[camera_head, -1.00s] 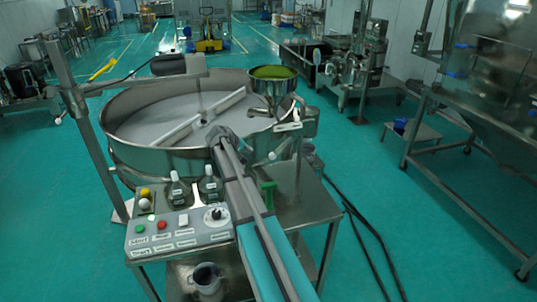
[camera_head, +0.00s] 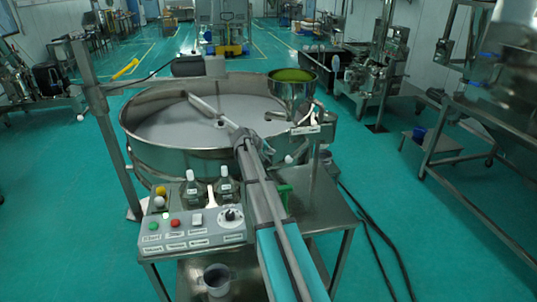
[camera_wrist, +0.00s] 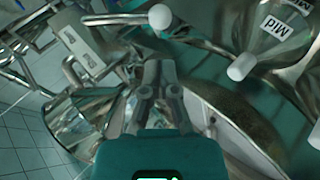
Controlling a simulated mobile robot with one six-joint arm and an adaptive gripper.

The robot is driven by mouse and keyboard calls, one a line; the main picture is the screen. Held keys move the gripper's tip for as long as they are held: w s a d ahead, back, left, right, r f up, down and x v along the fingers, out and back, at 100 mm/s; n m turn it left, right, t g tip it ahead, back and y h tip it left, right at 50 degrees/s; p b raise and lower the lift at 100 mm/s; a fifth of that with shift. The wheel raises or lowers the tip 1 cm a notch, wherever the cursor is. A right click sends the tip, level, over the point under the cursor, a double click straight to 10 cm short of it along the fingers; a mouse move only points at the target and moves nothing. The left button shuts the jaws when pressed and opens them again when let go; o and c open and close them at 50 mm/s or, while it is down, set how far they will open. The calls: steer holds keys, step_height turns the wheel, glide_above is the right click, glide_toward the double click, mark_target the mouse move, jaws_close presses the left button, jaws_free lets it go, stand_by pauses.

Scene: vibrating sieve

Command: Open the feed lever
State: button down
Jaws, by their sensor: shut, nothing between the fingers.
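My gripper's closed fingers (camera_wrist: 160,75) show in the middle of the wrist view, with nothing between them. In the head view my arm reaches over the control table to the near rim of the round sieve, and its tip hides the fingers. The feed hopper (camera_head: 293,80), a steel funnel with green content, stands at the sieve's right rim. A small white knob (camera_head: 289,159) below it may be the feed lever's end. A white ball knob (camera_wrist: 160,17) on a thin rod shows beyond the fingers in the wrist view, apart from them. I cannot tell the lever's position.
The sieve pan (camera_head: 155,150) lies left of and beyond my arm. Two bottles (camera_head: 192,190) stand behind the control box (camera_head: 190,235) at the left. A bottle labelled Mid (camera_wrist: 280,30) is at the wrist view's upper right. Cables run along the floor at the right.

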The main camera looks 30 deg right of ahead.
mark_target(288, 159)
steer(key=shift+b+x, duration=3.15)
steer(key=shift+x, duration=2.3)
steer(key=shift+s+d, duration=0.1)
